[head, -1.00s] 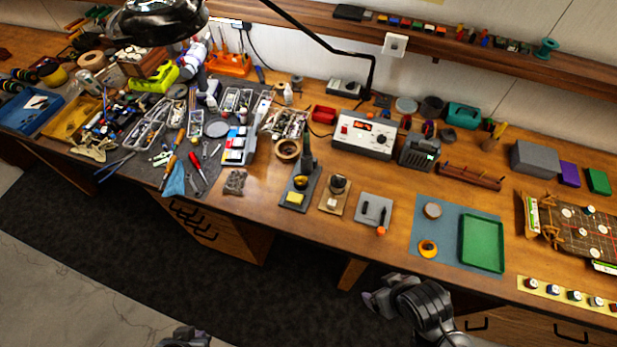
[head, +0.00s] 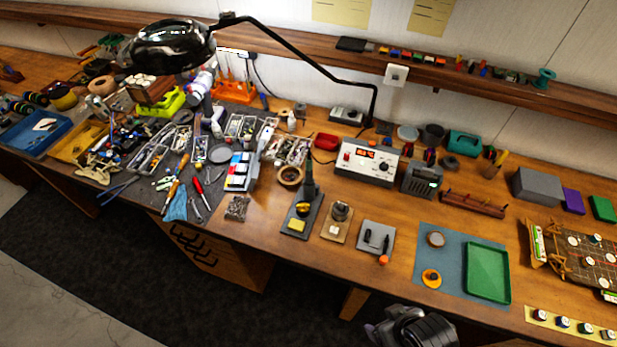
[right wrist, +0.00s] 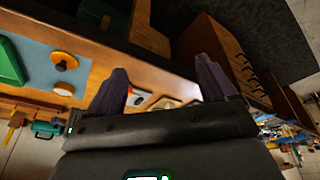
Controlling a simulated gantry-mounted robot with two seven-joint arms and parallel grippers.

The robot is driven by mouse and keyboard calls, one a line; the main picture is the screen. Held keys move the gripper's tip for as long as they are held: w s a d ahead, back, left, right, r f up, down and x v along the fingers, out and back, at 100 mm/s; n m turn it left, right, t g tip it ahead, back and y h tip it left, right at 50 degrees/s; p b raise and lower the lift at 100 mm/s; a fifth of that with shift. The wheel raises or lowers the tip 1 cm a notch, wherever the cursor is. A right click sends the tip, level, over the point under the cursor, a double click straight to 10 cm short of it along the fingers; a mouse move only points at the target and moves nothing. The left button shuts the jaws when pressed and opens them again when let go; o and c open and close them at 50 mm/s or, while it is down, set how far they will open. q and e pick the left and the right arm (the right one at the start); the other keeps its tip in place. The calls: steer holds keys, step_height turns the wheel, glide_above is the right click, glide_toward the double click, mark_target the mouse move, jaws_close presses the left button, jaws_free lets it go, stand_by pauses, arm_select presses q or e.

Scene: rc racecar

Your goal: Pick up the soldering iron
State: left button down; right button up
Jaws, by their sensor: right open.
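The soldering iron (head: 308,184) appears as a dark, upright shape in a grey stand (head: 293,226) with a yellow sponge, on the front part of the bench. The white soldering station (head: 352,173) with a red display stands behind it to the right. My right gripper (head: 374,333) is at the bottom edge of the head view, in front of the bench and apart from the iron. In the right wrist view its two dark fingers (right wrist: 160,88) are spread and nothing is between them. My left gripper is not in view.
A tip-cleaner holder (head: 338,220) and a grey pad (head: 376,239) sit right of the stand. A blue mat (head: 448,248) holds a green tray (head: 487,291). A black lamp arm (head: 300,50) crosses above the bench. Tools and parts crowd the left.

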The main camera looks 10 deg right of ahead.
stand_by(0.4)
steer(key=c, duration=0.6)
